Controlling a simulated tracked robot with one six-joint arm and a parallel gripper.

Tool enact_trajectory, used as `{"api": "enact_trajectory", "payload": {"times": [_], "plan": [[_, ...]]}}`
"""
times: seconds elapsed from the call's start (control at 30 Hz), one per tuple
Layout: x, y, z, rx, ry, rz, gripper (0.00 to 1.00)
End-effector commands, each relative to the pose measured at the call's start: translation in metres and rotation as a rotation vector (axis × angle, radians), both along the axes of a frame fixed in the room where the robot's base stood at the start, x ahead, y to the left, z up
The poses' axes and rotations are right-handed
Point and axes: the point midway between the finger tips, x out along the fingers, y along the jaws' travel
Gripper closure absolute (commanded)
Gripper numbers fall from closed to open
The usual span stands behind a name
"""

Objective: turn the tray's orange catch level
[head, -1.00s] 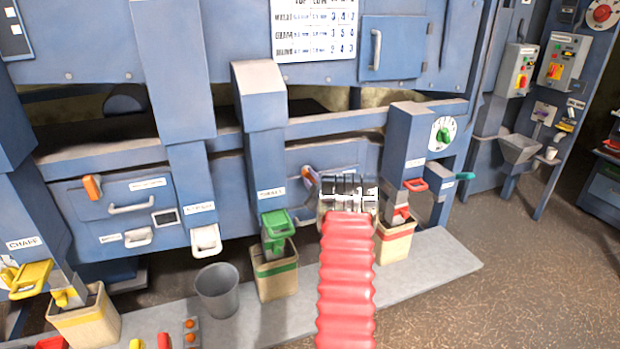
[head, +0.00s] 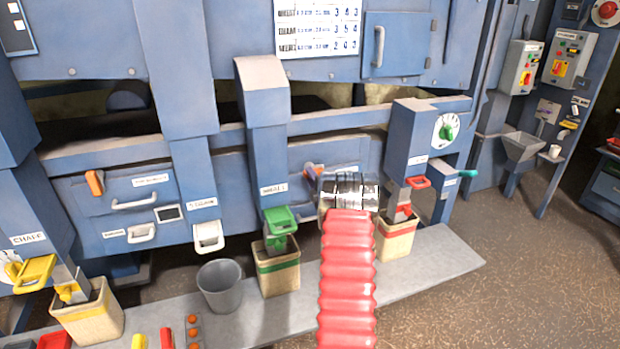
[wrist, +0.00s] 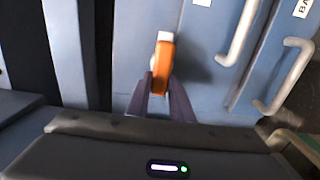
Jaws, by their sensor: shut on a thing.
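The orange catch (wrist: 161,68) is on the blue tray front (wrist: 195,100) in the wrist view. It lies roughly along the direction of the long pale handle beside it, at a slight angle to it. My gripper (wrist: 160,85) has its two dark purple fingers on either side of the catch's near part and is shut on it. In the head view my gripper (head: 316,174) is at the right tray, with the catch (head: 309,171) just showing to its left.
Another orange catch (head: 95,183) stands nearly upright on the left tray. Below are a green-handled spout (head: 280,218), a grey bucket (head: 219,287) and sacks on a grey ledge (head: 345,285). A blue chute with a red handle (head: 418,182) stands close on the right.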

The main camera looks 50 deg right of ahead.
Motion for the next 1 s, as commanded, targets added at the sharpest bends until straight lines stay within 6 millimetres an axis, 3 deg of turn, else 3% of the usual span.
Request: {"api": "enact_trajectory", "payload": {"times": [0.43,0.47,0.7,1.0], "plan": [[0.0045,0.0054,-0.0036,-0.013,0.014,0.011,1.00],[0.0044,0.0054,-0.0037,-0.013,0.014,0.011,0.79],[0.0022,0.0030,-0.0025,-0.012,0.012,0.006,0.62],[0.0000,0.0013,-0.0014,-0.012,0.009,0.002,0.61]]}}
